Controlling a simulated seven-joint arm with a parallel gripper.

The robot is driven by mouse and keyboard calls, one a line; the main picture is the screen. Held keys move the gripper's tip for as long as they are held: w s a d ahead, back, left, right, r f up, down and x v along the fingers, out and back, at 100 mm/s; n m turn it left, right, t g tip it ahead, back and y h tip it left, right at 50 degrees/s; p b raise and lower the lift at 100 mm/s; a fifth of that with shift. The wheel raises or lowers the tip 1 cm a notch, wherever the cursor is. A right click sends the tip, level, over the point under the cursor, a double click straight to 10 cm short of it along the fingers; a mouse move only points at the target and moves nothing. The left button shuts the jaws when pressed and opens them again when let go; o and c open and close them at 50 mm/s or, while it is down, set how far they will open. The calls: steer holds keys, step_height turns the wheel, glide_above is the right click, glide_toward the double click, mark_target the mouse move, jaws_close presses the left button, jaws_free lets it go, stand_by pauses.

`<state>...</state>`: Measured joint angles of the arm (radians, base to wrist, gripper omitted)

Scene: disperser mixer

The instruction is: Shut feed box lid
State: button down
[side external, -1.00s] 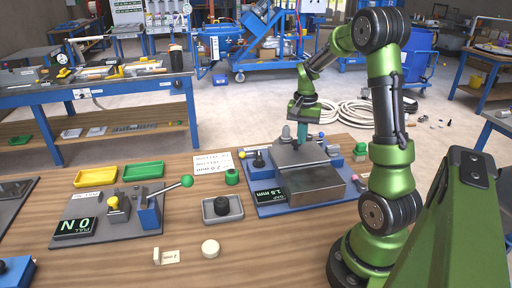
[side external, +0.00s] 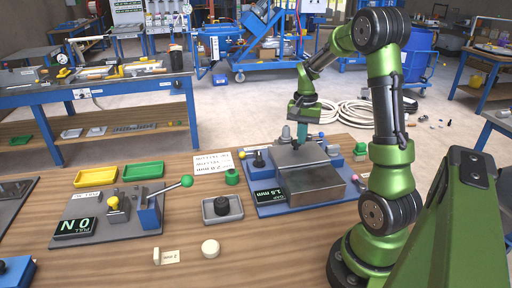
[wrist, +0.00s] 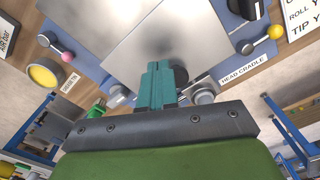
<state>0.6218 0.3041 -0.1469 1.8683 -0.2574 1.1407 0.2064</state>
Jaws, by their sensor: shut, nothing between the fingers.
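The feed box (side external: 318,188) is a grey metal box on a blue base with a dark display reading 1.5 mm, right of the table's middle. A flat grey metal plate (side external: 292,155), which looks like its lid, lies just behind the box's top; I cannot tell its exact angle. In the wrist view the bare metal plate (wrist: 175,48) fills the top middle. My gripper (side external: 301,139) points down at the plate's far edge, its teal fingers shut and empty. The fingertips (wrist: 158,66) overlap the plate in the wrist view; contact is unclear.
A dark knob (side external: 258,159) and a yellow-ended lever (wrist: 275,32) flank the plate. A grey tray (side external: 207,219) with a black knob stands left of the box. Farther left are a lever station (side external: 85,212), a yellow tray (side external: 95,177) and a green tray (side external: 143,171).

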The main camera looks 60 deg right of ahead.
mark_target(300, 156)
steer(key=shift+f, duration=2.55)
steer(key=shift+a+f, duration=0.1)
steer(key=shift+w, duration=0.1)
steer(key=shift+s+a, duration=0.1)
steer(key=shift+s, duration=0.15)
steer(key=shift+r, duration=3.65)
steer(key=shift+w, duration=0.1)
